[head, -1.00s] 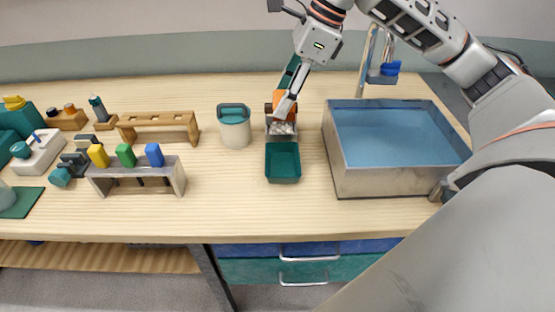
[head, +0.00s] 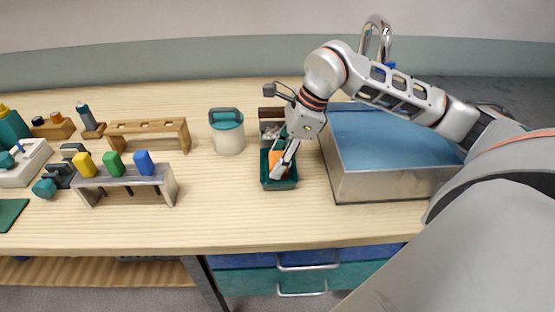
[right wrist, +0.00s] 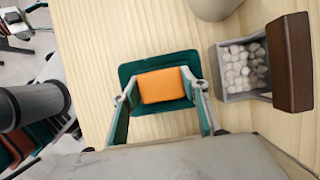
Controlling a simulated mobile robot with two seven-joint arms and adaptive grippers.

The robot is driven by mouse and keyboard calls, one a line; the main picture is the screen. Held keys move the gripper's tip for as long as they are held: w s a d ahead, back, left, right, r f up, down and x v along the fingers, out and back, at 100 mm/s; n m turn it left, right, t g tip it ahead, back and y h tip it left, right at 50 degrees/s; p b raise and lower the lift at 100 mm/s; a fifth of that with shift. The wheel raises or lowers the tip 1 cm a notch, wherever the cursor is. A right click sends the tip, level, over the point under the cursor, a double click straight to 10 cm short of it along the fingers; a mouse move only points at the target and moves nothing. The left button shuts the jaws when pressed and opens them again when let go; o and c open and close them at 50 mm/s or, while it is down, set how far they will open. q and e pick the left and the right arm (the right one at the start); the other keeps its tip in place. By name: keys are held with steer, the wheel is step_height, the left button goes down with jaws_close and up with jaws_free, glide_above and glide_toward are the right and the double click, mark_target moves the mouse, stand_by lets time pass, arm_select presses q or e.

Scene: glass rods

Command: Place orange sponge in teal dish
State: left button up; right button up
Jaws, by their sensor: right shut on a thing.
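The orange sponge (head: 277,163) is between the fingers of my right gripper (head: 281,168), which is shut on it. It also shows as an orange block (right wrist: 163,85) in the right wrist view, with a finger on each side. The teal dish (head: 265,183) lies directly beneath, and its rim (right wrist: 128,69) shows around the sponge in the right wrist view. The sponge is over or inside the dish; I cannot tell whether it touches the bottom. My left gripper is not in view.
A box of white pebbles (right wrist: 236,72) with a brown lid stands just behind the dish. A white and teal canister (head: 228,135) is to the left, and a sink basin (head: 380,187) is close on the right. Bare tabletop lies in front.

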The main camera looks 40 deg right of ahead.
steer(key=shift+f, duration=0.3)
steer(key=shift+f, duration=0.15)
steer(key=o, duration=0.9)
steer(key=shift+r, duration=0.4)
arm_select(q)
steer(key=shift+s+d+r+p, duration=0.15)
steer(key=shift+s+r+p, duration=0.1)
steer(key=shift+p, duration=0.35)
arm_select(e)
steer(key=v, duration=1.1)
steer(key=shift+r, duration=0.35)
